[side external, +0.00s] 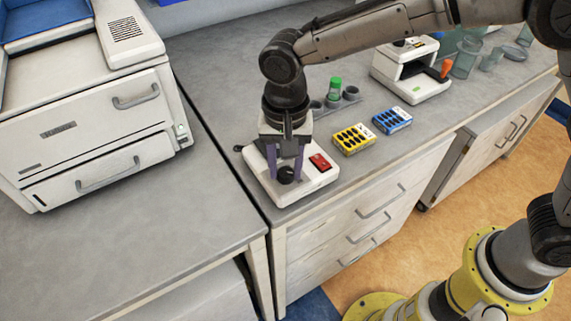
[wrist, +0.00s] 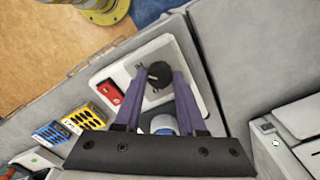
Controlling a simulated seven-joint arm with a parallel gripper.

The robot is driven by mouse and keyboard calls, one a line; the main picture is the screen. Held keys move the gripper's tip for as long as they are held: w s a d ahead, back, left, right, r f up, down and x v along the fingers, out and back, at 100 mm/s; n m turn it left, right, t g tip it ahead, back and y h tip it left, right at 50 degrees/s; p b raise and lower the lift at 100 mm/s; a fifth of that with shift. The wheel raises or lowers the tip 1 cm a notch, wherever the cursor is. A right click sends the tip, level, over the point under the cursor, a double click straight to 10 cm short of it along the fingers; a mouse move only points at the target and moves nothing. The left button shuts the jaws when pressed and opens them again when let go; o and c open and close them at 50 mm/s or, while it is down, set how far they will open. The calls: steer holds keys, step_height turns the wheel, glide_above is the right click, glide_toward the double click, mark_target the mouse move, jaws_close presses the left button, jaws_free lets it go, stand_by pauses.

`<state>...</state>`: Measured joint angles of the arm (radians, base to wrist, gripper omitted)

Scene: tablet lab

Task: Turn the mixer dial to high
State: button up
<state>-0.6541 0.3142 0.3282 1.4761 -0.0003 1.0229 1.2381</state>
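The mixer (side external: 312,181) is a white box on the bench at its front left part, with a red switch (side external: 320,162) and a black dial (side external: 286,175). My gripper (side external: 286,168) points down over the mixer, its purple fingers at the dial. In the wrist view the mixer (wrist: 195,75) lies under the fingers, and the black dial (wrist: 159,74) shows between the two fingertips (wrist: 159,78). The fingers stand apart, one on each side of the dial; I cannot tell whether they touch it. The dial's pointer and setting are not readable. A blue and white round part (wrist: 163,124) shows nearer the palm.
A yellow box (side external: 353,139) and a blue box (side external: 392,120) of dark items stand right of the mixer. Behind them is a rack with a green-capped vial (side external: 335,88). A large white machine (side external: 90,110) stands left. Glassware (side external: 466,57) is at the far right.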

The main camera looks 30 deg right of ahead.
mark_target(286, 171)
steer(key=o, duration=0.4)
step_height(286, 171, up, 14)
stand_by(0.5)
steer(key=shift+f, duration=0.1)
